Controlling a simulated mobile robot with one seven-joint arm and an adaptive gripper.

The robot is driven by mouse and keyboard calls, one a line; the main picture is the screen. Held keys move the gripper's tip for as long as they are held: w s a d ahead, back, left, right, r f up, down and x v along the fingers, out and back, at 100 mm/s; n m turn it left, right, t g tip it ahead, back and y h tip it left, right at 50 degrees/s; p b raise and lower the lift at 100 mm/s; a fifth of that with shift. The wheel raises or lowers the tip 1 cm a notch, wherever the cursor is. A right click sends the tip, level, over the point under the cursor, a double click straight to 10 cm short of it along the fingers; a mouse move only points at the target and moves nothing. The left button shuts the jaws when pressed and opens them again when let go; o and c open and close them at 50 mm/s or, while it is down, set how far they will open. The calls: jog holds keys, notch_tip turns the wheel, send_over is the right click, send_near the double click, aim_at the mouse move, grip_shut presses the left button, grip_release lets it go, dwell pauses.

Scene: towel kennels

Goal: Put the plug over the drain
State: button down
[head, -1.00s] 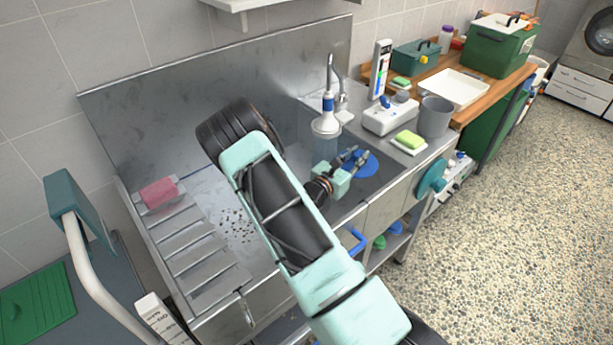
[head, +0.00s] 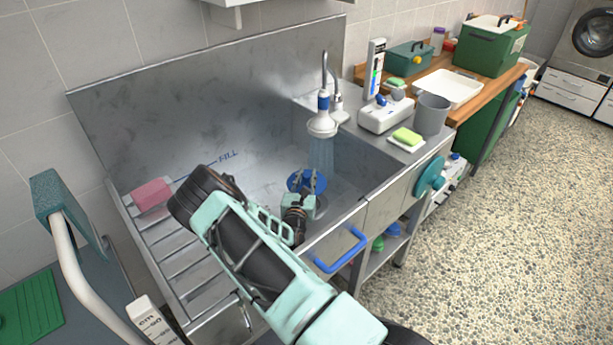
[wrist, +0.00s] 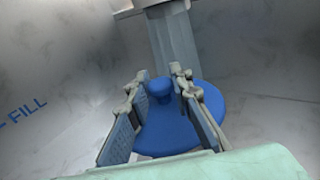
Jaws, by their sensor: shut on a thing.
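The plug (head: 303,179) is a blue disc with a raised knob. It is inside the steel sink basin (head: 262,150), near the stream below the spray head. In the wrist view the plug (wrist: 180,135) lies between and below my fingers, with its knob between the tips. My gripper (head: 307,184) is shut on the plug and also shows in the wrist view (wrist: 160,82). I cannot tell whether the plug touches the basin floor. I cannot make out the drain; my arm and the plug hide part of the floor.
A spray head (head: 322,124) hangs over the basin with water running. A pink sponge (head: 152,194) lies on the ribbed drainboard at left. A blue handle (head: 341,250) sticks out in front. A grey cup (head: 432,114) and green sponge (head: 407,136) stand right of the sink.

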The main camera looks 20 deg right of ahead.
jog(key=shift+f+b, duration=3)
jog(key=shift+f, duration=1.25)
jog(key=shift+s+a+f, duration=0.1)
jog(key=shift+s+f, duration=0.15)
jog(key=shift+f, duration=0.25)
jog(key=c, duration=1.7)
grip_release()
jog(key=shift+s+f, duration=0.1)
jog(key=shift+o, duration=0.2)
notch_tip(320, 180, up, 11)
jog(key=shift+f, duration=0.1)
